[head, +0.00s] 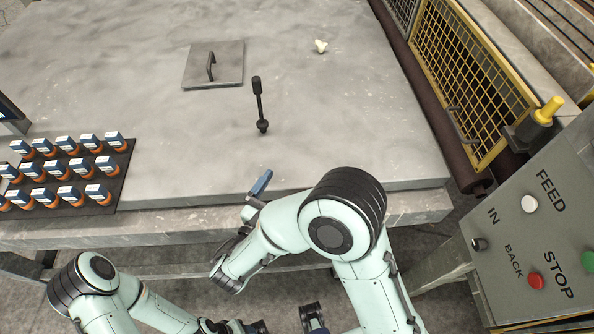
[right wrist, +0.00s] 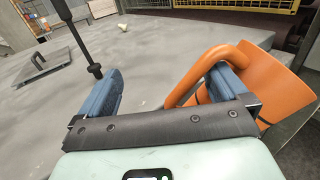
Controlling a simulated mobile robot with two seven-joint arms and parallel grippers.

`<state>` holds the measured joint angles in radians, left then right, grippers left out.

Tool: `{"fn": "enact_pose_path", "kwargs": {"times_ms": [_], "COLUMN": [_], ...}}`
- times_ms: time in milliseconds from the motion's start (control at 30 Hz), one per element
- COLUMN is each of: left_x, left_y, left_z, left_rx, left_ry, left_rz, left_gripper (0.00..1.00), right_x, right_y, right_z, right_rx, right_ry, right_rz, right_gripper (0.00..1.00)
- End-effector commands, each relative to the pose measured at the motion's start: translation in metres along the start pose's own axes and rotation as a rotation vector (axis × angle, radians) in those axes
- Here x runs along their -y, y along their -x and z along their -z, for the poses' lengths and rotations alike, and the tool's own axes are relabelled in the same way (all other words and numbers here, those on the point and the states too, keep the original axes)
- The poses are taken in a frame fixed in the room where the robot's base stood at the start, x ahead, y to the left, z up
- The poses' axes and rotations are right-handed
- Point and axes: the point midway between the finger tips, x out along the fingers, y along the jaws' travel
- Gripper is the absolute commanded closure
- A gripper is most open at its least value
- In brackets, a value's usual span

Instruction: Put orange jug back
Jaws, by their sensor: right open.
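The orange jug (right wrist: 268,78) shows at the right of the right wrist view, with its thick looped handle (right wrist: 192,76) reaching left into the space between my right fingers. My right gripper (right wrist: 168,78) is open, its two blue fingers wide apart. The right finger overlaps the handle loop in the picture; whether they touch I cannot tell. In the head view my right gripper (head: 257,195) is at the table's front edge, mostly behind its own arm, and the jug is hidden. My left gripper (head: 275,324) is low at the bottom edge, partly cut off.
The grey table (head: 150,75) holds a square plate with a handle (head: 213,66), a black upright lever (head: 259,105) and a small pale lump (head: 320,46). A dark tray (head: 118,187) of blue-and-orange items lies left. A yellow mesh guard (head: 465,75) and control panel (head: 540,235) stand right.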

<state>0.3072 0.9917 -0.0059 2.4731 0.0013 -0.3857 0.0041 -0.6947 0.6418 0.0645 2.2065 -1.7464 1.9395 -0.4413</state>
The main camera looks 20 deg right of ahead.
Motion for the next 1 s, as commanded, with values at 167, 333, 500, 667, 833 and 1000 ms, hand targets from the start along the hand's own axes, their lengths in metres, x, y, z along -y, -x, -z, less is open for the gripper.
{"fn": "enact_pose_path", "kwargs": {"times_ms": [167, 333, 500, 667, 833, 1000], "left_x": [0.001, 0.002, 0.002, 0.002, 0.002, 0.002], "left_y": [-0.003, -0.004, -0.004, -0.004, -0.004, -0.004], "left_z": [0.000, 0.000, 0.000, 0.000, 0.000, 0.000], "left_rx": [0.001, 0.001, 0.002, 0.001, 0.001, 0.001], "left_ry": [0.000, 0.000, 0.000, 0.000, 0.000, 0.000], "left_rz": [0.000, 0.001, 0.001, 0.000, 0.000, 0.000], "left_gripper": [0.47, 0.47, 0.47, 0.47, 0.47, 0.47], "right_x": [-0.001, 0.000, 0.000, 0.000, 0.000, 0.000], "right_y": [0.030, 0.042, 0.043, 0.043, 0.043, 0.043], "right_z": [0.001, 0.000, 0.000, 0.000, 0.000, 0.000], "right_rx": [0.000, 0.001, 0.001, 0.001, 0.001, 0.001], "right_ry": [0.000, 0.000, 0.000, 0.000, 0.000, 0.000], "right_rz": [-0.002, 0.001, 0.001, 0.001, 0.001, 0.001], "right_gripper": [0.00, 0.00, 0.00, 0.16, 0.72, 1.00]}}
